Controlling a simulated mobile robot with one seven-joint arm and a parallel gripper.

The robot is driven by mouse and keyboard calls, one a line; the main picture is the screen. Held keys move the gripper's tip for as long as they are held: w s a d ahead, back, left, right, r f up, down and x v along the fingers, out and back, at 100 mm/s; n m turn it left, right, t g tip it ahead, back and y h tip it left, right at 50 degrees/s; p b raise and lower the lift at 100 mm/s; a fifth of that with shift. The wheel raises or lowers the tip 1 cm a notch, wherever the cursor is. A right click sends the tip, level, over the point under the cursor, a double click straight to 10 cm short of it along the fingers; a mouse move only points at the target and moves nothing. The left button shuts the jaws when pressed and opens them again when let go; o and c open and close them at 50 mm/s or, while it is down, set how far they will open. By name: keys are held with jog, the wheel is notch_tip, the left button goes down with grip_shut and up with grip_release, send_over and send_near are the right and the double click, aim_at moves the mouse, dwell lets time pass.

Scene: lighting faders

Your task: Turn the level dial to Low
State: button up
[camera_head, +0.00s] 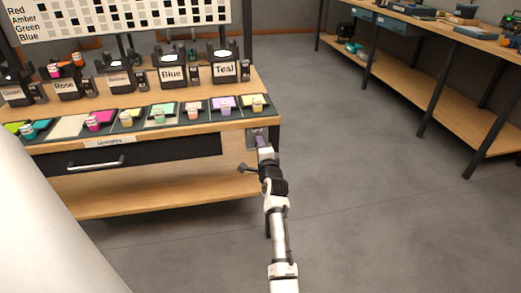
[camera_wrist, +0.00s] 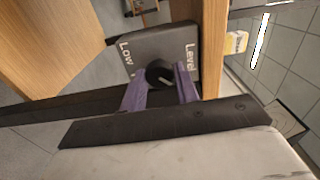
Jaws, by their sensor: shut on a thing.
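The level dial (camera_wrist: 160,73) is a round black knob with a light pointer mark, set on a dark grey plate (camera_wrist: 172,43). The plate carries the words "Low" and "Level", which look turned sideways in the wrist view. My gripper (camera_wrist: 161,82) has its two purple fingers on either side of the knob, shut on it. In the head view my gripper (camera_head: 262,142) reaches the plate (camera_head: 254,132) at the right front end of the workbench. There the arm hides most of the dial. The pointer's exact setting is hard to read.
The wooden bench (camera_head: 200,124) holds a row of coloured sliders and labelled black lamps, such as Blue (camera_head: 173,73) and Teal (camera_head: 225,68). A drawer (camera_head: 140,155) with a metal handle is below. The floor (camera_head: 370,210) to the right is clear, up to another bench (camera_head: 440,80).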

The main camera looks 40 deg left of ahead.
jog(key=shift+s+n+b, duration=0.15)
jog(key=shift+n+b, duration=2.2)
jog(key=shift+n, duration=15.45)
jog(key=shift+a, duration=0.1)
jog(key=o, duration=0.9)
jog(key=shift+o, duration=0.2)
